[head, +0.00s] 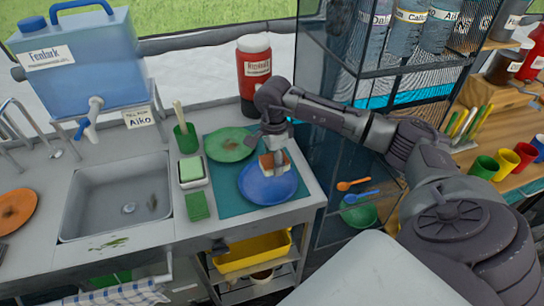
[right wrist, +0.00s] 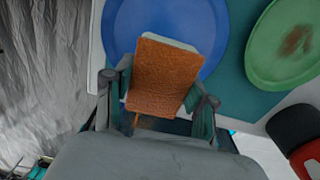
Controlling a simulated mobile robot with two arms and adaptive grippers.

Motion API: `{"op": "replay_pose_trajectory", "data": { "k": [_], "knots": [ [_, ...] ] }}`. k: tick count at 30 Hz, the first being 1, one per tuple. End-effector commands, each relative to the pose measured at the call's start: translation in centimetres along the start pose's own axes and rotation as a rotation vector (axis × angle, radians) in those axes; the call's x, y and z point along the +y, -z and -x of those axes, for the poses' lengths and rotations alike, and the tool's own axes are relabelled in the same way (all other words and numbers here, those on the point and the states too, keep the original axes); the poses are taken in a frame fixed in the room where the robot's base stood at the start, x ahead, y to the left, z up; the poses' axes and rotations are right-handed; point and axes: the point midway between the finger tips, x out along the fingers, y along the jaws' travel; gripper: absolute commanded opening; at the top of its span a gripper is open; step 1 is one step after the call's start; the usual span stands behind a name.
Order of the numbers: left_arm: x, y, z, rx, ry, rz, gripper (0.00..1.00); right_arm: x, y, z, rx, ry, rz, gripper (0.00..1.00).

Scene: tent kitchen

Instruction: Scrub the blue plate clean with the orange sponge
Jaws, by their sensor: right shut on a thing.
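The blue plate (head: 262,192) lies on a teal mat on the counter, right of the sink. It also shows in the right wrist view (right wrist: 215,25), partly hidden behind the sponge. No stain shows on its visible part. My right gripper (head: 274,157) is shut on the orange sponge (head: 268,164), over the upper middle of the plate. In the right wrist view the sponge (right wrist: 162,85) sits between both fingers, orange side facing the camera, with a pale layer at its far edge. I cannot tell whether it touches the plate. My left gripper is not in view.
A green plate (head: 230,145) with a brown stain lies behind the blue plate. A green sponge in a holder (head: 192,170), a green cup with a brush (head: 186,137) and the sink (head: 115,203) are left. A red container (head: 254,75) and mesh rack (head: 405,75) stand behind and right.

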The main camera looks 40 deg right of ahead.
Motion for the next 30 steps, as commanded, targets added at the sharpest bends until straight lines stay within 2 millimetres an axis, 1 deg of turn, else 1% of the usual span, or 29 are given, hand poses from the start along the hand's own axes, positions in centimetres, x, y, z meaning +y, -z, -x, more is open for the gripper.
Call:
{"op": "replay_pose_trajectory", "data": {
  "k": [1, 3, 7, 13, 30],
  "knots": [
    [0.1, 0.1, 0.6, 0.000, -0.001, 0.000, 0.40, 0.0, 0.1, 0.8, 0.000, 0.001, -0.001, 0.23],
    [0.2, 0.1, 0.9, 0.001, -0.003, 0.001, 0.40, 0.0, 0.2, 1.4, 0.000, 0.001, -0.003, 0.23],
    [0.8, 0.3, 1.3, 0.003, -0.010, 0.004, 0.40, 0.0, 0.4, 2.1, -0.001, 0.000, -0.004, 0.23],
    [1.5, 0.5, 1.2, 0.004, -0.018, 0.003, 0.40, 0.0, 0.4, 2.2, -0.001, -0.001, -0.005, 0.23],
    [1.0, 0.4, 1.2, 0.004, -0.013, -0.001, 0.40, 0.0, 0.4, 2.2, -0.001, 0.000, -0.006, 0.23]
  ]
}}
